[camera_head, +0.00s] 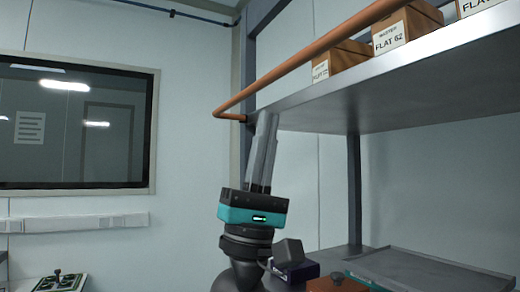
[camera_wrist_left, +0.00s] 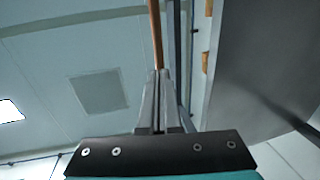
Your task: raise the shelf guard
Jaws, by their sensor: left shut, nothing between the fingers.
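The shelf guard is a copper-coloured bar (camera_head: 300,58) running along the front of the upper shelf. In the left wrist view the guard (camera_wrist_left: 156,35) rises beyond the shut fingertips (camera_wrist_left: 159,74). I cannot tell whether they touch it. My right gripper is in neither view.
The grey upper shelf (camera_head: 400,82) carries labelled cardboard boxes (camera_head: 407,28) behind the guard. A grey post (camera_head: 354,190) stands beneath it. A tray-like surface (camera_head: 440,268) lies lower right. Open space lies left of my arm, before the window wall.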

